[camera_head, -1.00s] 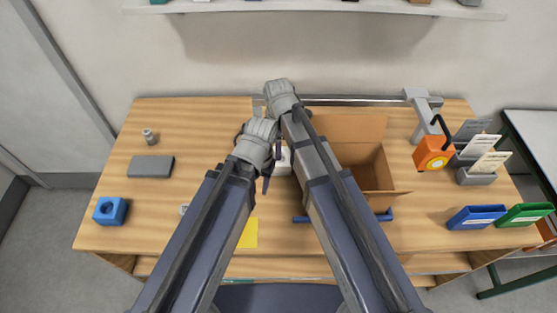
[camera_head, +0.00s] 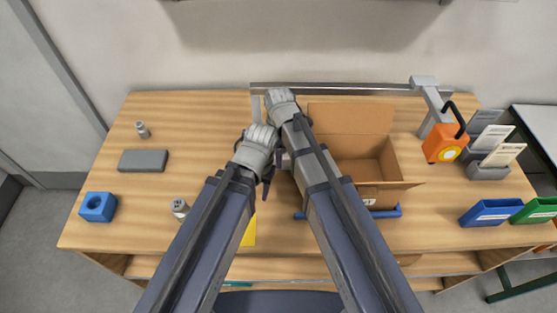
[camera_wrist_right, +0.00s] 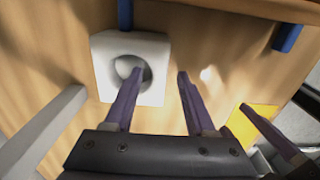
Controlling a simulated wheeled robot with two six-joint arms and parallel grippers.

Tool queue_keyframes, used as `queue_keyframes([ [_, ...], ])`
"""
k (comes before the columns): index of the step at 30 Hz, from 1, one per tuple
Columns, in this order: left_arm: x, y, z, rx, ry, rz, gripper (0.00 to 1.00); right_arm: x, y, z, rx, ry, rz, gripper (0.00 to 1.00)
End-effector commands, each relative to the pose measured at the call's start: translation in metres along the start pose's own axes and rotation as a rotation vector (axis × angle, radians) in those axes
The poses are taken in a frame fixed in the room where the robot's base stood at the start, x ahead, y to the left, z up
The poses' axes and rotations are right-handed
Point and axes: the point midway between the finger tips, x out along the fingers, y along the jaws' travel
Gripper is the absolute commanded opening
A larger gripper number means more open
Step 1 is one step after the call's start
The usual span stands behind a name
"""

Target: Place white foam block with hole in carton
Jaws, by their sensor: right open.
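The white foam block with a hole (camera_wrist_right: 105,65) lies on the wooden table in the right wrist view. In the head view it is mostly hidden behind my arms, left of the carton. My right gripper (camera_head: 272,175) is open above the block. In the right wrist view, one finger of the right gripper (camera_wrist_right: 158,92) overlaps the block's hole and the other is to the right of the block, over bare wood. I cannot tell whether a finger touches it. The open brown carton (camera_head: 350,117) stands right of my arms, flaps spread.
A blue block with a hole (camera_head: 97,207), a grey block (camera_head: 143,160) and two small metal weights (camera_head: 180,208) (camera_head: 142,130) are on the left. A yellow sheet (camera_head: 249,233) lies in front. An orange device (camera_head: 443,143) and blue (camera_head: 490,212) and green bins stand right.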

Motion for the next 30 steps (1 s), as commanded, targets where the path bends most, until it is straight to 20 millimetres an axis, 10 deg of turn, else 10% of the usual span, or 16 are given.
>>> queue_keyframes([
  [7, 0.0011, 0.0001, -0.0001, 0.0, 0.0, 0.0, 0.49, 0.0011, 0.0001, 0.0, 0.0, 0.0, 0.0, 0.56],
  [22, 0.0011, 0.0001, -0.0001, 0.0, 0.0, 0.0, 0.49, 0.0011, 0.0002, 0.0, 0.0, 0.0, 0.0, 0.0],
  [30, 0.0011, 0.0001, -0.0001, 0.0, 0.0, 0.0, 0.49, 0.0012, 0.0001, 0.0001, 0.0, 0.0, 0.0, 0.0],
])
